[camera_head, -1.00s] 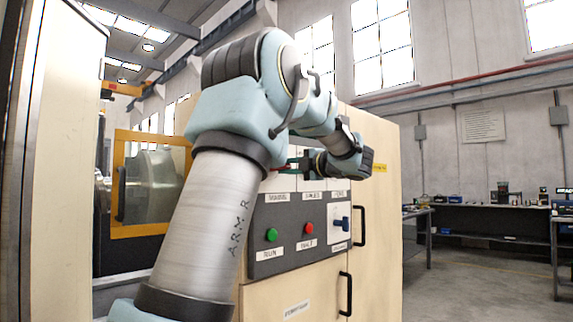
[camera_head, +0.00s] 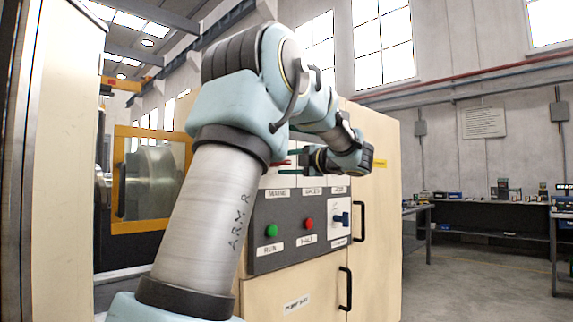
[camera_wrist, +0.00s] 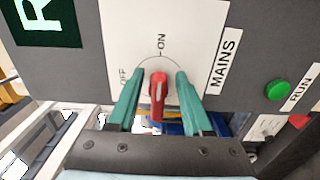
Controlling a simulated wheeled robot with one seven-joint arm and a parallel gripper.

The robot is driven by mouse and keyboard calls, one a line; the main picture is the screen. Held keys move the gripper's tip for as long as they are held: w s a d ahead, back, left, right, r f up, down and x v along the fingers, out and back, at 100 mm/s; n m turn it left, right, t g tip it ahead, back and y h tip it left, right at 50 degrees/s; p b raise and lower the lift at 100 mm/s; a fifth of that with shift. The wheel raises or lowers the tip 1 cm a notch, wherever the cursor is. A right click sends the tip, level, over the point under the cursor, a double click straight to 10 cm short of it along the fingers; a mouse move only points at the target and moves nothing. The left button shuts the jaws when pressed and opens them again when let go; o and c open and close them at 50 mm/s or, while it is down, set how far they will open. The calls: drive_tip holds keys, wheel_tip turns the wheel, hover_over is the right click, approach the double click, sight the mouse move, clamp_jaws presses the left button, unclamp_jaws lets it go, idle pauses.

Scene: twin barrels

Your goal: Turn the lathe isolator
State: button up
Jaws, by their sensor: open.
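The lathe isolator is a red handle (camera_wrist: 158,92) on a white plate (camera_wrist: 185,40) marked ON and OFF, beside a MAINS label (camera_wrist: 223,60). My gripper (camera_wrist: 155,88) is open, with one green finger on each side of the handle. Small gaps show between the fingers and the handle in the wrist view; I see no clear contact. In the head view, my gripper (camera_head: 291,166) reaches sideways to the upper left of the control panel, where a bit of the red handle (camera_head: 281,162) shows. Most of the isolator plate is hidden behind my arm there.
The grey panel (camera_head: 262,215) also bears a green RUN button (camera_head: 271,231), a red button (camera_head: 308,223) and a blue knob (camera_head: 341,219). Black door handles (camera_head: 358,222) stick out at the right. The lathe (camera_head: 155,175) stands at left.

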drive_tip(key=b+v, duration=0.2)
drive_tip(key=v, duration=0.8)
drive_tip(key=shift+s+d, duration=0.25)
drive_tip(key=shift+d, duration=0.1)
